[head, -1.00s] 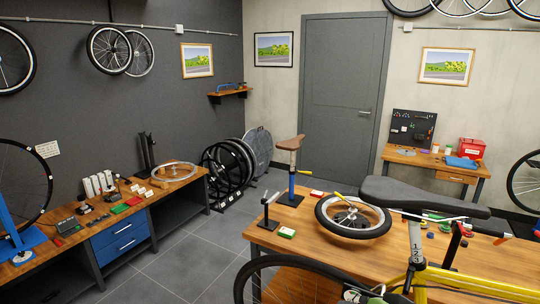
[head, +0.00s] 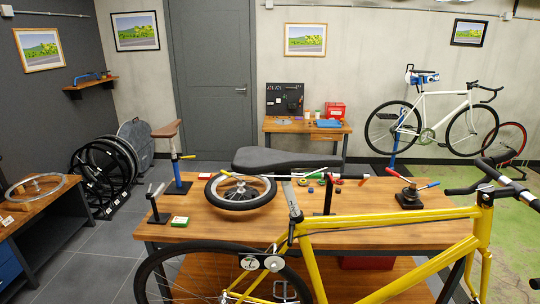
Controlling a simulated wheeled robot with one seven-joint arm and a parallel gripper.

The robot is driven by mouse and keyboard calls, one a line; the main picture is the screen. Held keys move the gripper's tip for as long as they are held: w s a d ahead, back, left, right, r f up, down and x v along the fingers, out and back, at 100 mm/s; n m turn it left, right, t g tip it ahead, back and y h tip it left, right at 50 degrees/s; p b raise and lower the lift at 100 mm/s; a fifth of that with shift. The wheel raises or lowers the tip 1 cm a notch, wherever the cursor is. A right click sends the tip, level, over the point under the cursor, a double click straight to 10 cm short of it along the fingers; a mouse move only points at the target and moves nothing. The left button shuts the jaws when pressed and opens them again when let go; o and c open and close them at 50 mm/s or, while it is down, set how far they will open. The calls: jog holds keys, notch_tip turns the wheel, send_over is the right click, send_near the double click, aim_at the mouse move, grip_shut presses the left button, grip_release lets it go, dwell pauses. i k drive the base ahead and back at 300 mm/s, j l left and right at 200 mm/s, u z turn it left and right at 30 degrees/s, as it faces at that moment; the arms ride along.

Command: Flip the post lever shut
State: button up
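My gripper is not in view. A stand (head: 178,172) with a blue post and a brown saddle on top (head: 167,129) stands upright at the back left of the wooden workbench (head: 390,227). A small yellow-tipped lever (head: 189,157) sticks out sideways to the right from this post. A shorter black post (head: 154,205) with a slanted bar on top stands at the bench's left front. Which of these carries the post lever, and whether it is open or shut, I cannot tell at this size.
A yellow bicycle (head: 390,232) stands across the bench's front, its black saddle (head: 285,160) hiding part of the bench. A wheel (head: 240,192) lies on the bench, left of centre. A black device with red and blue handles (head: 409,195) stands at right.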

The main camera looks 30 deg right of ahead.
aim_at(292, 224)
jog(key=i+j+u, duration=0.15)
jog(key=u, duration=0.35)
jog(key=i+j+u, duration=0.1)
jog(key=u, duration=0.35)
jog(key=i+l, duration=0.05)
jog(key=i, duration=0.05)
